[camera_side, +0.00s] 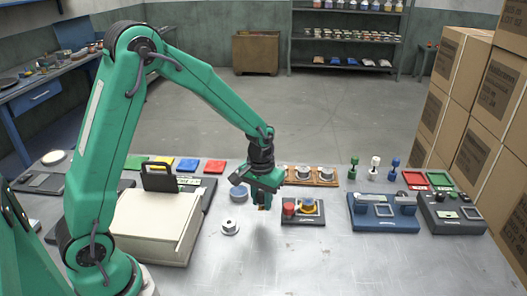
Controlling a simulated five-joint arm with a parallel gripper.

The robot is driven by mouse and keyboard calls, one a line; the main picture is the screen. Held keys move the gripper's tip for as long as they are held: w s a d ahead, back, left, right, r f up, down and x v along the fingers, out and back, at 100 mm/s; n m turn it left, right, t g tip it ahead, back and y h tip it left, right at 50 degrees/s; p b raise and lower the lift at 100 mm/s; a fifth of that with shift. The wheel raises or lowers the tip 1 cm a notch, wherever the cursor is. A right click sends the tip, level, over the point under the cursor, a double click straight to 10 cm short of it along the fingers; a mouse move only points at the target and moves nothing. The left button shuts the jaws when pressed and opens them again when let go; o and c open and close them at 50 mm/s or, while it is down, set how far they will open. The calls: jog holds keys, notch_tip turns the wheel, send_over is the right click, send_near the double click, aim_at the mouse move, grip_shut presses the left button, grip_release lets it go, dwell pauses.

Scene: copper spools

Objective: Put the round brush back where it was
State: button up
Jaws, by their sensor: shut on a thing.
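My gripper (264,203) hangs above the middle of the table, its jaws pointing down. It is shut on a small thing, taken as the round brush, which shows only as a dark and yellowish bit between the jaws. Its shape is mostly hidden by the jaws. A soft shadow lies on the table below, and the gripper appears clear of the surface. To its right is a dark stand (303,219) with a red knob (289,207) and a yellow-and-blue round piece (308,205). I cannot tell which spot the brush came from.
Blue (383,219) and dark (450,219) devices stand right; a cream machine (150,228) stands left. The front middle is clear.

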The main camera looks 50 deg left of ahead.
aim_at(262, 210)
jog(key=shift+f, duration=2.05)
jog(key=shift+f, duration=0.1)
jog(key=o, duration=0.9)
notch_tip(262, 210, up, 12)
jog(key=shift+s+f, duration=0.1)
jog(key=shift+f, duration=0.15)
jog(key=shift+r, duration=0.4)
jog(key=shift+s+r, duration=0.1)
